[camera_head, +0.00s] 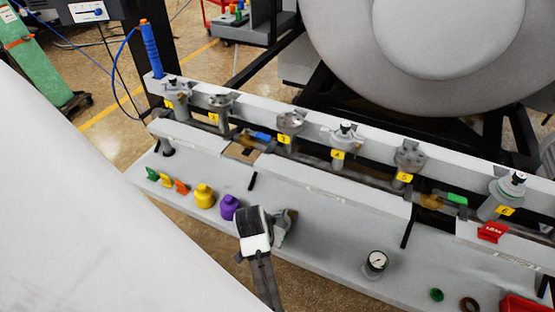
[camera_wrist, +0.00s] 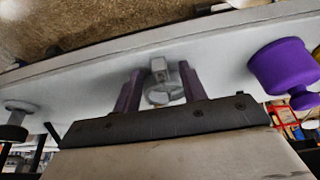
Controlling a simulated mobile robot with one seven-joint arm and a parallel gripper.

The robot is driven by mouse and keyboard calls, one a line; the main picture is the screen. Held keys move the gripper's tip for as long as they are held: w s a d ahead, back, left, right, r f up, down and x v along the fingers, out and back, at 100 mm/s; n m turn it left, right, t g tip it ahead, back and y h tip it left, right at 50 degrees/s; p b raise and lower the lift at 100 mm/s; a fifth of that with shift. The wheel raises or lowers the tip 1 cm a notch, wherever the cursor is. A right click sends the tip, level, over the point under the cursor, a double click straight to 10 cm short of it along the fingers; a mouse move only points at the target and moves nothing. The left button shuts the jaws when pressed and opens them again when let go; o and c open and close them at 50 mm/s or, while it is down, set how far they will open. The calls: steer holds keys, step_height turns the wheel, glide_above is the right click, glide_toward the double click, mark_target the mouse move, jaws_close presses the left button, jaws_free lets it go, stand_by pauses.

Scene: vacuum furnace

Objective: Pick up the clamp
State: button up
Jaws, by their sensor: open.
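The clamp, a small grey metal piece (camera_wrist: 160,92), sits on the light grey bench shelf (camera_wrist: 85,80) in the wrist view. My gripper (camera_wrist: 160,84) is open, with one purple-tinted finger on each side of the clamp. I cannot tell whether either finger touches it. In the head view the clamp (camera_head: 284,228) shows just right of my gripper (camera_head: 264,222), partly hidden by it. The fingertips are hard to make out there.
A purple knob-shaped piece (camera_head: 229,207) and a yellow one (camera_head: 203,196) stand left of my gripper. A pressure gauge (camera_head: 375,262) stands to the right. Behind runs a raised rail with several numbered fittings (camera_head: 290,124). Bare shelf lies between clamp and gauge.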

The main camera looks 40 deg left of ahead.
steer(key=shift+w+f, duration=0.1)
steer(key=shift+f, duration=0.15)
jaws_close()
steer(key=shift+r, duration=0.1)
